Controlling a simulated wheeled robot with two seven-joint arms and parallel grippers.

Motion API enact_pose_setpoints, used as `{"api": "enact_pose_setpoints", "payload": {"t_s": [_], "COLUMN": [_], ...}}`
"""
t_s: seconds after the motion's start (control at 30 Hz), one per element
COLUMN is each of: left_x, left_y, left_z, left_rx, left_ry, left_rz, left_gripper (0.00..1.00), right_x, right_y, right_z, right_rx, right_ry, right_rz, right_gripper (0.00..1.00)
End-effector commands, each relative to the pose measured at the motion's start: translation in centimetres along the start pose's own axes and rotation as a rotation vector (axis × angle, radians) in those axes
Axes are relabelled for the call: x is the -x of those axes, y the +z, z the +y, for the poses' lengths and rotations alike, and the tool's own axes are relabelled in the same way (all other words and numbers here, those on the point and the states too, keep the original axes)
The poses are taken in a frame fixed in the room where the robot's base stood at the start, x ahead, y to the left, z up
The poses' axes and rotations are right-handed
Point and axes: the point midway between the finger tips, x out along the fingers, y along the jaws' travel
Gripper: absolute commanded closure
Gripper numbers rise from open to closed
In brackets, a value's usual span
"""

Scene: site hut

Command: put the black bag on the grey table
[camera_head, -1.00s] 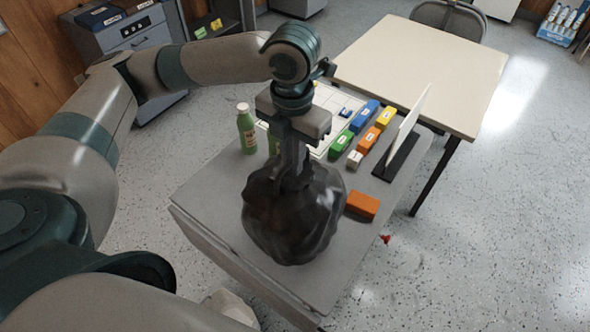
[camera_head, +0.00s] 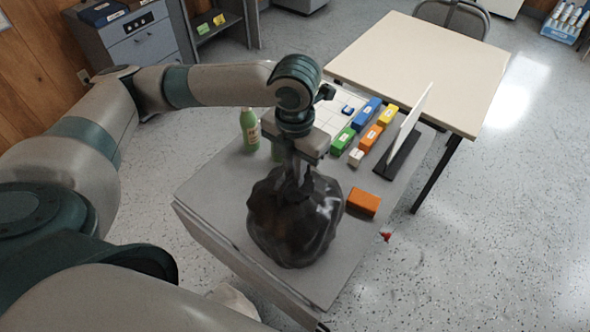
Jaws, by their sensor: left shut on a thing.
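The black bag (camera_head: 294,222) is a dark, shiny, crumpled sack at the front of the grey table (camera_head: 215,200). My left gripper (camera_head: 297,175) points down and is shut on the bag's gathered top. The bag hangs below the fingers, over or on the tabletop; I cannot tell whether its underside touches the table, as the bag hides it. My right gripper is not in view.
On the grey table are green bottles (camera_head: 249,131), several coloured blocks, an orange block (camera_head: 363,202), a white sheet (camera_head: 340,108) and an upright white panel (camera_head: 411,125). A cream table (camera_head: 420,65) stands behind. Free tabletop lies left of the bag.

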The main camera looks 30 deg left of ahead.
Motion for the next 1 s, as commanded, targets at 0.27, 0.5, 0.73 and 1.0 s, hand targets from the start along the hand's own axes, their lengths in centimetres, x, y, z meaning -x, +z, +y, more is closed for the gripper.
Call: {"api": "enact_pose_setpoints", "payload": {"t_s": [0.27, 0.5, 0.73, 1.0], "left_x": [-0.1, -0.1, 0.0, 2.0], "left_y": [0.1, 0.0, 0.0, 0.1], "left_z": [0.0, 0.0, 0.0, 0.0], "left_rx": [0.0, 0.0, 0.0, -0.002], "left_ry": [-0.001, 0.0, 0.0, -0.001], "left_rz": [-0.002, -0.001, -0.002, -0.005], "left_gripper": [1.0, 0.72, 0.72, 0.72], "right_x": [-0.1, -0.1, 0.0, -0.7], "right_y": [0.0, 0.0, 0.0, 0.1], "right_z": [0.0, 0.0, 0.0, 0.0], "right_rx": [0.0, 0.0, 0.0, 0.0], "right_ry": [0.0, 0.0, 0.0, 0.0], "right_rz": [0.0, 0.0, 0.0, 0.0], "right_gripper": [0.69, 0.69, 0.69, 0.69]}}
